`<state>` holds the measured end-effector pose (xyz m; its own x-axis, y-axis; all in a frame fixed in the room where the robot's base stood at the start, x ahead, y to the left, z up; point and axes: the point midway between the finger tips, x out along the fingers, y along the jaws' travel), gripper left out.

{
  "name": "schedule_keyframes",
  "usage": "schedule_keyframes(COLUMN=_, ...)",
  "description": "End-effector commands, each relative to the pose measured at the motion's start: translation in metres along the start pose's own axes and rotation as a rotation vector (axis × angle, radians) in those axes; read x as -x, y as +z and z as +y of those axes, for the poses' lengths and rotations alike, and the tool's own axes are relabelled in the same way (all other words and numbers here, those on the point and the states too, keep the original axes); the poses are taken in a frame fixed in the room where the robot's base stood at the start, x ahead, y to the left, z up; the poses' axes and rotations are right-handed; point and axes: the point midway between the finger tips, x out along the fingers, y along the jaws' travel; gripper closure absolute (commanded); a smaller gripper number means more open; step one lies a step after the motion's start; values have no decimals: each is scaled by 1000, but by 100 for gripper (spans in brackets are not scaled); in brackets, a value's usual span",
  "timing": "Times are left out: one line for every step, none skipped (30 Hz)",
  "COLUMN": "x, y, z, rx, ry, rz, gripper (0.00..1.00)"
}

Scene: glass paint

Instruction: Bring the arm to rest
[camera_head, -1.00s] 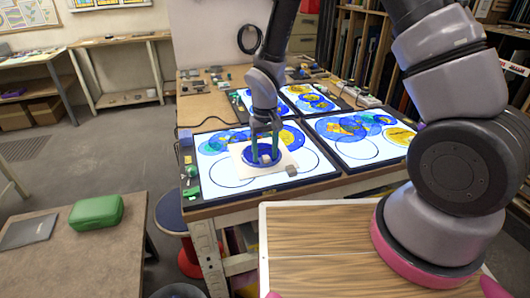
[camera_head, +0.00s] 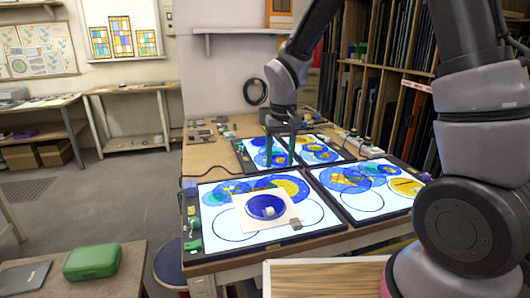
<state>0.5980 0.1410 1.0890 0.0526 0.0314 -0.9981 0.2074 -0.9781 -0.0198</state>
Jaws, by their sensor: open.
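My arm reaches in from the upper right over the worktable (camera_head: 228,158). My gripper (camera_head: 281,155) hangs fingers down, open and empty, and in the picture it overlaps the rear left light panel (camera_head: 246,150). Its height above the panels is hard to judge. The gripper is apart from the dish.
More lit panels with painted circles, such as the front right one (camera_head: 362,205), cover the table. A green case (camera_head: 92,260) lies on a low table at left. Shelves of dark sheets (camera_head: 390,70) stand at the right. Open floor lies at left.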

Motion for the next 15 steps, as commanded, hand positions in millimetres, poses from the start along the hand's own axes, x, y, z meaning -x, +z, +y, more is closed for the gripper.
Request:
schedule_keyframes(x=24, y=-1, z=15, rx=-41, ry=-10, rz=37, gripper=38)
schedule_keyframes(x=38, y=0, z=24, rx=-63, ry=-16, rz=56, gripper=38)
schedule_keyframes(x=55, y=2, z=36, rx=-94, ry=-24, rz=82, gripper=38)
schedule_keyframes(x=68, y=5, z=45, rx=-118, ry=-31, rz=101, gripper=38)
schedule_keyframes(x=80, y=8, z=54, rx=-141, ry=-37, rz=119, gripper=38)
schedule_keyframes(x=96, y=12, z=64, rx=-169, ry=-45, rz=146, gripper=38)
schedule_keyframes(x=108, y=17, z=72, rx=-192, ry=-52, rz=164, gripper=38)
schedule_keyframes(x=119, y=22, z=80, rx=-216, ry=-59, rz=183, gripper=38)
schedule_keyframes(x=133, y=28, z=90, rx=-243, ry=-68, rz=210, gripper=38)
schedule_keyframes(x=143, y=34, z=98, rx=-266, ry=-75, rz=229, gripper=38)
schedule_keyframes(x=153, y=40, z=104, rx=-288, ry=-83, rz=249, gripper=38)
schedule_keyframes(x=166, y=49, z=113, rx=-314, ry=-92, rz=276, gripper=38)
schedule_keyframes(x=175, y=56, z=119, rx=-335, ry=-99, rz=297, gripper=38)
schedule_keyframes(x=184, y=63, z=124, rx=-356, ry=-107, rz=317, gripper=38)
schedule_keyframes(x=194, y=74, z=132, rx=-382, ry=-116, rz=345, gripper=38)
